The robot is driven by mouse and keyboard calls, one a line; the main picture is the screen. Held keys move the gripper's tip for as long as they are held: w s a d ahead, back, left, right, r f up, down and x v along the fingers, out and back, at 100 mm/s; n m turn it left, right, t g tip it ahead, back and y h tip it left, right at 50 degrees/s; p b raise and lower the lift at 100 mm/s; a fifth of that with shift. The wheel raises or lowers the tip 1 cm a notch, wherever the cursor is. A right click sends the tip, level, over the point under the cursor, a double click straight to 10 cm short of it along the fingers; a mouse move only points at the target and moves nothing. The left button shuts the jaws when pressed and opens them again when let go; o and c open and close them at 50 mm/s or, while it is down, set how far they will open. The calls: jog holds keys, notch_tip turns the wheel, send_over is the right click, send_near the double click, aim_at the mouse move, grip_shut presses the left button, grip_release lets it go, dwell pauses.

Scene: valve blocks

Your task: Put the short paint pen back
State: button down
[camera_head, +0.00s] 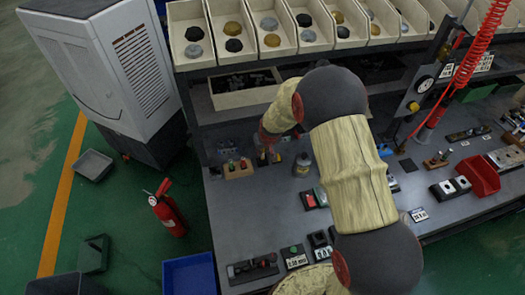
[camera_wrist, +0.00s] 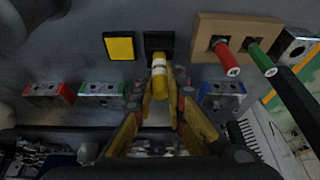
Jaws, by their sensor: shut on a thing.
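The short paint pen (camera_wrist: 160,82) is yellow with a white band and lies between the fingers of my gripper (camera_wrist: 160,108) in the wrist view. The fingers are shut on it. Its far end overlaps a small black square holder (camera_wrist: 152,40) in the picture; I cannot tell whether it sits inside. A wooden block (camera_wrist: 205,46) just right of the holder carries a red pen (camera_wrist: 228,56) and a green pen (camera_wrist: 262,60). In the head view my gripper (camera_head: 267,146) is low over the bench, right of the wooden block (camera_head: 238,174), and the yellow pen is hardly visible.
A yellow square (camera_wrist: 119,46) lies left of the holder. Several metal valve blocks (camera_wrist: 102,88) are lined up nearby. On the bench (camera_head: 235,205), a grey jar (camera_head: 302,164) stands close to my gripper's right. A shelf with bins (camera_head: 272,30) rises behind.

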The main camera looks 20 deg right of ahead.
jog(key=c, duration=2.3)
grip_release()
jog(key=shift+f, duration=0.1)
jog(key=o, duration=0.5)
